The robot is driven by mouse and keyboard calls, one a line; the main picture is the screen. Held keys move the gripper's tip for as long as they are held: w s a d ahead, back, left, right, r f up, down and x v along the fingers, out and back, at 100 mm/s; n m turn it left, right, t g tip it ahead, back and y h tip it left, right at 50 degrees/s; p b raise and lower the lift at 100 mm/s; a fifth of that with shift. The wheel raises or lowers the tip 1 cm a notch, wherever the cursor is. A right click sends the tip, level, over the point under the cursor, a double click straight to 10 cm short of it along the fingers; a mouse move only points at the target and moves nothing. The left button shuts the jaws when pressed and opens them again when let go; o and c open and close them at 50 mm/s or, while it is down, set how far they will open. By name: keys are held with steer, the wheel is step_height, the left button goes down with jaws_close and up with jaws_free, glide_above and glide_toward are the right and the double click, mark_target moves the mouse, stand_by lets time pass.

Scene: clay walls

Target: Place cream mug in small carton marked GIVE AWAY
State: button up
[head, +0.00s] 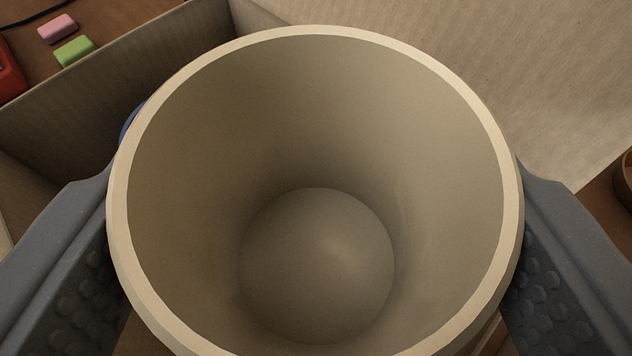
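The cream mug (318,110) fills the middle of the head view, seen from above into its empty inside. My gripper (318,270) has one finger on each side of the mug, and both fingers press against its outer wall. The mug is held with its mouth toward the camera. A carton (90,90) with cardboard walls lies behind and around the mug, with a flap (570,80) spreading to the upper right. No marking on the carton is visible. The mug hides most of the carton's inside, so I cannot tell the mug's height over its floor.
Beyond the carton's left wall, a pink block (58,28), a green block (74,52) and a red object (8,75) lie on a brown surface. A bit of something blue (129,124) shows behind the mug's left side. A brown round object (626,180) is at the right edge.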

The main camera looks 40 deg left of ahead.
steer(key=shift+f, duration=0.3)
steer(key=o, duration=1.2)
steer(key=shift+c, duration=0.2)
steer(key=shift+r, duration=0.6)
steer(key=v, duration=1.2)
